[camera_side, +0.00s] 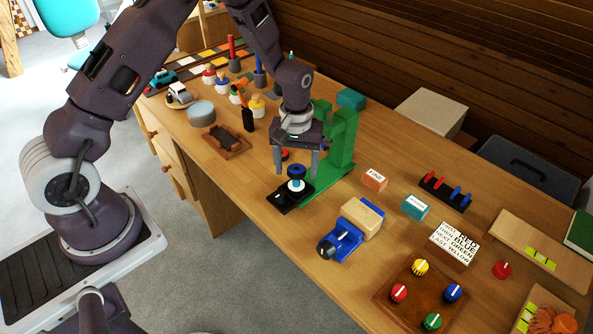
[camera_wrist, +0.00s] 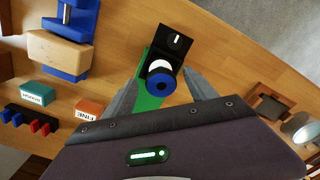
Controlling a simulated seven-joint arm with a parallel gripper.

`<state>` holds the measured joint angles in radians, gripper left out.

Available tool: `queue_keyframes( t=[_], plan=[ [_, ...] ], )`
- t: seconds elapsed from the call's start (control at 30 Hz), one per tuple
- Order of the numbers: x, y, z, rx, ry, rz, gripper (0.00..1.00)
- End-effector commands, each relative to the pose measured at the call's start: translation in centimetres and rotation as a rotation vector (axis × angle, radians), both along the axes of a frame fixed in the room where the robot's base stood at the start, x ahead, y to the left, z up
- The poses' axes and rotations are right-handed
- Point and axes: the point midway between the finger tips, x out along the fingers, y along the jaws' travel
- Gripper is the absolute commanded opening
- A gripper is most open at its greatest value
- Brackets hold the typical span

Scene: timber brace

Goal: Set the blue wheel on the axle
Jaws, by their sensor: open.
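A blue ring with a dark centre, which looks like the blue wheel (camera_side: 297,170), is at the top of a short stack with a white part and a lower blue part. The stack stands on the black base (camera_side: 284,200) of a green stand (camera_side: 343,140). In the wrist view the blue wheel (camera_wrist: 162,89) faces me, with white behind it. My gripper (camera_side: 297,174) is open, pointing down, one finger on each side of the wheel. The wrist view shows gaps between both fingers and the wheel. I cannot make out a separate axle; any axle is hidden under the wheel.
A blue vise (camera_side: 340,242) holding a wooden block (camera_side: 361,218) stands to the right. Beyond are a FINE block (camera_side: 374,180), a teal block (camera_side: 416,207) and a peg rack (camera_side: 445,191). A tray (camera_side: 388,303) holds coloured knobs. The green column rises close beside my gripper.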

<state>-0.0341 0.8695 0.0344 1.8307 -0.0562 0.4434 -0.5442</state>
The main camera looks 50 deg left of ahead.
Motion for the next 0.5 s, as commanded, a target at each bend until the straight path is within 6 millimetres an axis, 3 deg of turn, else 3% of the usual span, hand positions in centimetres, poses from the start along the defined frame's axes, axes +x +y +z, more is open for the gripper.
queue_keyframes(
  t=[0.17,0.5],
  plan=[
    [0.01,0.01,0.00,0.000,0.000,0.000,0.66],
    [0.00,0.00,0.03,0.000,0.000,-0.001,0.00]
  ],
)
